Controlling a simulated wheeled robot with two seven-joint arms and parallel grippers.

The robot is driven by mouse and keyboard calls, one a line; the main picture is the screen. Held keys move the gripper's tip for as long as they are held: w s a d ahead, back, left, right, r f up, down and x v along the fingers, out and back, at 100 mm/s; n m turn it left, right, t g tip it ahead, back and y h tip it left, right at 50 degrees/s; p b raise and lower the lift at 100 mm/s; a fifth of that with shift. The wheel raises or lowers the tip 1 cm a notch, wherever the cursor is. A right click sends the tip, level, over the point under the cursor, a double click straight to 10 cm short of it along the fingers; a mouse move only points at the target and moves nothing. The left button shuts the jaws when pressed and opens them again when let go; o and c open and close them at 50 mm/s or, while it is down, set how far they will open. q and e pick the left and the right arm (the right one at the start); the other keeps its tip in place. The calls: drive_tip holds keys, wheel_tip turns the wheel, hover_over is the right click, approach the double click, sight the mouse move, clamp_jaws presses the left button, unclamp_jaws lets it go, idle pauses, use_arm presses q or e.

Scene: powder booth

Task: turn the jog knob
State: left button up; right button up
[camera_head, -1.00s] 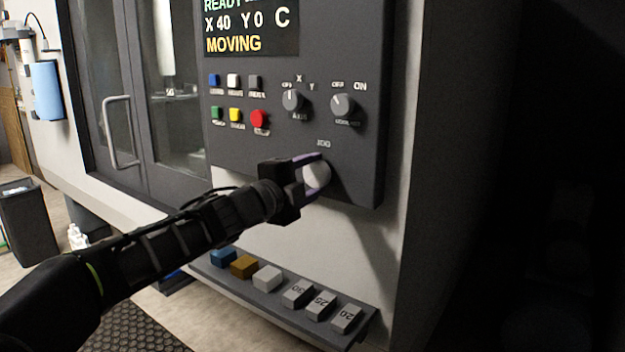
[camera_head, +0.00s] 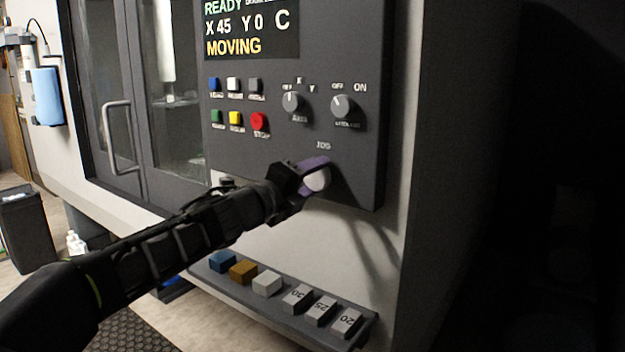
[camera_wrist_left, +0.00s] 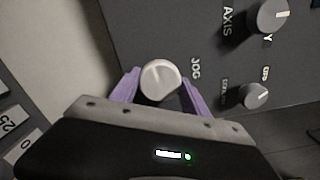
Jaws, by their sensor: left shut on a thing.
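The jog knob (camera_head: 318,180) is a round pale grey knob at the bottom of the dark control panel (camera_head: 350,60), under the label JOG. My left gripper (camera_head: 314,176), with purple fingers, is shut on the knob. In the left wrist view the knob (camera_wrist_left: 160,80) sits between the two purple fingers (camera_wrist_left: 158,88), one on each side. The display (camera_head: 250,28) reads READY, X 45, Y 0, C and MOVING. My right gripper does not show.
Several coloured buttons (camera_head: 258,121) and two selector knobs, the axis knob (camera_head: 292,101) and another (camera_head: 342,106), sit above. A ledge (camera_head: 365,325) with several blocks juts out below. A door handle (camera_head: 117,137) is at the left. The right side is dark.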

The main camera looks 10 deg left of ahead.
use_arm(q)
drive_tip(key=shift+f, duration=0.1)
drive_tip(key=o, duration=1.4)
drive_tip(key=shift+c, duration=0.2)
drive_tip(key=shift+s, duration=0.1)
drive_tip(key=v, duration=0.7)
drive_tip(key=shift+s, duration=0.3)
drive_tip(key=shift+a, duration=0.1)
